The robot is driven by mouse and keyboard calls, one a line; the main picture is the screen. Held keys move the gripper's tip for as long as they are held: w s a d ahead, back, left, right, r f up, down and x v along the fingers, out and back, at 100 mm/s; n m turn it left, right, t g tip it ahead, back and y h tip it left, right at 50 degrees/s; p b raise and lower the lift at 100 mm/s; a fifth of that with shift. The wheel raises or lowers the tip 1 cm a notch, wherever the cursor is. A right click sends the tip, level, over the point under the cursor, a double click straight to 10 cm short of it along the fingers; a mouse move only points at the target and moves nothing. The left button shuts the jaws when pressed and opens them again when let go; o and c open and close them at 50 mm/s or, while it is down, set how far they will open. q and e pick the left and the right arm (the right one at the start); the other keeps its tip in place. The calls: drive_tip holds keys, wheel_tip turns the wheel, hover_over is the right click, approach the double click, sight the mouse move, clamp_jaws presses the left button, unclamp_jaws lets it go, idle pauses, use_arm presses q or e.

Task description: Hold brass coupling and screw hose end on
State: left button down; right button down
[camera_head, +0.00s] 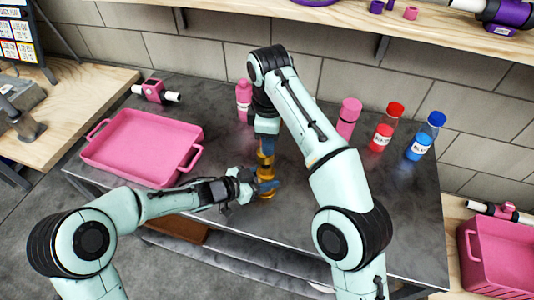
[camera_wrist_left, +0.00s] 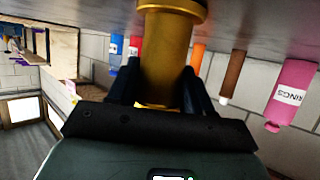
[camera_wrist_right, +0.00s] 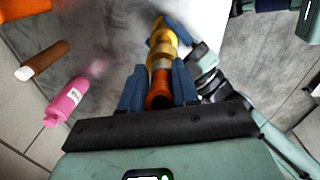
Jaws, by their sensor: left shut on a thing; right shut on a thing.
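The brass coupling (camera_head: 266,194) stands upright near the table's front edge, and my left gripper (camera_head: 264,186) is shut around it from the left. Its gold body fills the space between the fingers in the left wrist view (camera_wrist_left: 168,52). My right gripper (camera_head: 266,126) is above it, pointing down, shut on the hose end. The hose end shows orange-brown between the fingers in the right wrist view (camera_wrist_right: 158,90). It lines up with the brass parts beyond it, and the two look in contact. The exact joint and any thread are hidden.
A pink tray (camera_head: 112,148) lies on the table to the left. Pink bottles, a red-capped bottle (camera_head: 386,128) and a blue-capped bottle (camera_head: 424,138) stand at the back right. A pink valve piece (camera_head: 154,91) lies behind the tray. A wooden shelf (camera_head: 420,22) runs above.

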drive_tip(key=shift+w+f, duration=0.1)
drive_tip(key=shift+f, duration=1.15)
drive_tip(key=shift+f, duration=0.1)
drive_tip(key=shift+f, duration=0.75)
drive_tip(key=shift+f, duration=0.6)
